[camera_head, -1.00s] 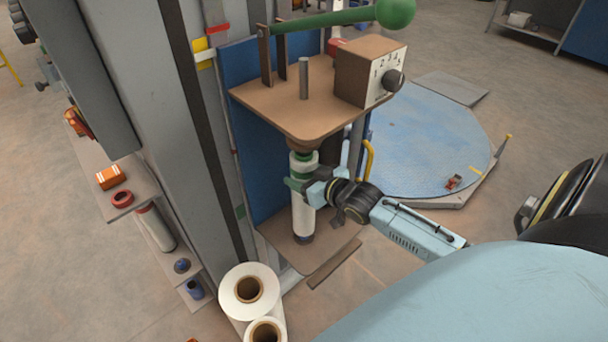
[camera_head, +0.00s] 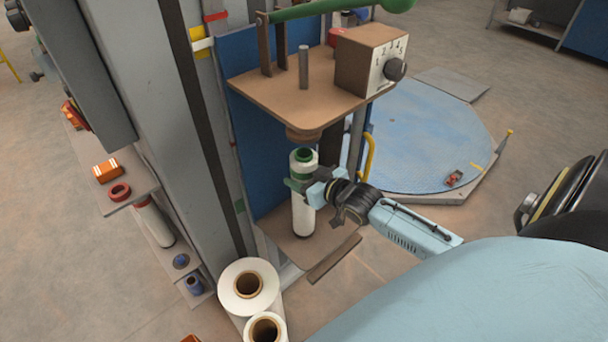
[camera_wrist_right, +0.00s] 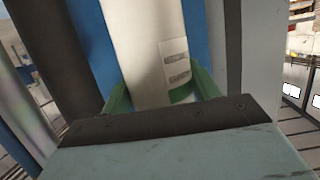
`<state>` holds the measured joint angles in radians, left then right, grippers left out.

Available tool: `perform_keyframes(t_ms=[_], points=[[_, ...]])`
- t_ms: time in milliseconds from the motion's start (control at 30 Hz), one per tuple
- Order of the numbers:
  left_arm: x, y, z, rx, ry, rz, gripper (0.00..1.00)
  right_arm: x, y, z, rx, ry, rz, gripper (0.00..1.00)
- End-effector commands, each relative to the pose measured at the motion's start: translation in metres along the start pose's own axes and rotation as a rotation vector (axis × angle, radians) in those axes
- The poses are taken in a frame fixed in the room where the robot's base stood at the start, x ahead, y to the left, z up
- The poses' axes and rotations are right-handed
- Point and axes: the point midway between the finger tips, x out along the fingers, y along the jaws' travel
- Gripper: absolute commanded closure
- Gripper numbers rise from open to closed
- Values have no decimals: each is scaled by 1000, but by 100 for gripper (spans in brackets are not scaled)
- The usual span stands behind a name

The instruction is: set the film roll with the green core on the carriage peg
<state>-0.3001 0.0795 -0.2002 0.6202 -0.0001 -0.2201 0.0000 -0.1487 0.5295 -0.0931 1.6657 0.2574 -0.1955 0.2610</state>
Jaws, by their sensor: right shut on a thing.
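The film roll (camera_head: 303,218) is white with a green core (camera_head: 303,155) showing at its top. It stands upright above the carriage's lower plate (camera_head: 278,232), its bottom end at or very near the plate. The peg is not visible; I cannot tell whether the roll is fully seated on it. My right gripper (camera_head: 303,187) is shut around the upper part of the roll. In the right wrist view the white roll (camera_wrist_right: 145,50) stands between the green fingers. My left gripper is not in view.
A brown upper plate (camera_head: 265,90) with a round cone (camera_head: 303,135) overhangs the roll, with a small gap above the core. A blue panel (camera_head: 240,140) stands behind. Other white rolls (camera_head: 235,285) stand at the bottom left. A grey column (camera_head: 185,130) is to the left.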

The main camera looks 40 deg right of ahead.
Motion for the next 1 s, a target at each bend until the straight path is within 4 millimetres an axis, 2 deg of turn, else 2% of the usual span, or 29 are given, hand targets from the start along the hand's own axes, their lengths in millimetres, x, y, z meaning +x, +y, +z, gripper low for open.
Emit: perform_keyframes(t_ms=[300, 333, 500, 833, 1000], points=[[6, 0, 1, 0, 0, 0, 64, 3, 0, 6, -1, 8, -1, 100], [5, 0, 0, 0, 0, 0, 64, 3, 0, 5, -1, 8, -1, 35], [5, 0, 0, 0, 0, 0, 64, 3, 0, 6, -1, 5, -1, 14], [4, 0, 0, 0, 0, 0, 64, 0, 0, 10, 0, -4, 0, 14], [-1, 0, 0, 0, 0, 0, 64, -20, 0, 9, 0, -4, 0, 14]])
